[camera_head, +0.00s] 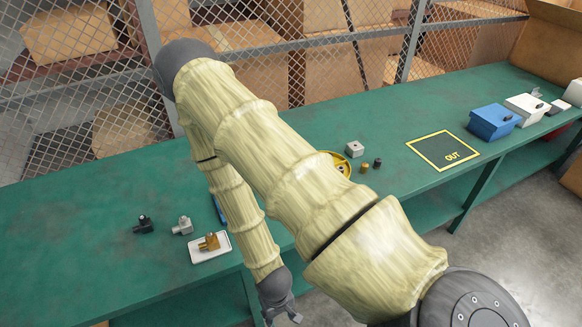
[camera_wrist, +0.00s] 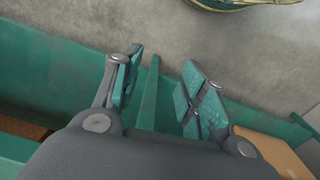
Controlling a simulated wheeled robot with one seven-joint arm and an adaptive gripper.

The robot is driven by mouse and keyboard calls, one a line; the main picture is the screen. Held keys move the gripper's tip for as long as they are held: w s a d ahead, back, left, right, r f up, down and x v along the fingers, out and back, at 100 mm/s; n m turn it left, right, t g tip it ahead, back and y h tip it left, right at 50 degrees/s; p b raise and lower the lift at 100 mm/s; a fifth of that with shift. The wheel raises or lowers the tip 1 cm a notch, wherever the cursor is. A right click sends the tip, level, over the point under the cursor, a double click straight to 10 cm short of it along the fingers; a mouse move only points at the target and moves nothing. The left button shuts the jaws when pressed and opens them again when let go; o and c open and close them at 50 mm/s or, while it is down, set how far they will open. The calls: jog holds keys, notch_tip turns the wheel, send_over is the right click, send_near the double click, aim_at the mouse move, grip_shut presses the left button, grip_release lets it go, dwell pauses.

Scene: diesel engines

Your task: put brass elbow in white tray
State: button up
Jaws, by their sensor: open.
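The brass elbow (camera_head: 208,242) rests in the small white tray (camera_head: 196,256) near the front edge of the green workbench, in the head view. My gripper (camera_head: 283,318) hangs off the bench's front edge, low and to the right of the tray, apart from it. In the wrist view my gripper (camera_wrist: 160,88) has its two teal-padded fingers spread with nothing between them. Neither the elbow nor the tray shows in the wrist view.
A grey fitting (camera_head: 182,226) and a black fitting (camera_head: 143,224) stand left of the tray. Behind my arm are a yellow round item (camera_head: 345,168) and a grey block (camera_head: 354,149). A blue bin (camera_head: 494,122) is far right. The OUT square (camera_head: 436,147) is empty.

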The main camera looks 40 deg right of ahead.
jog(key=s+n, duration=0.1)
jog(key=s, duration=0.5)
jog(key=shift+a+f+n, duration=0.4)
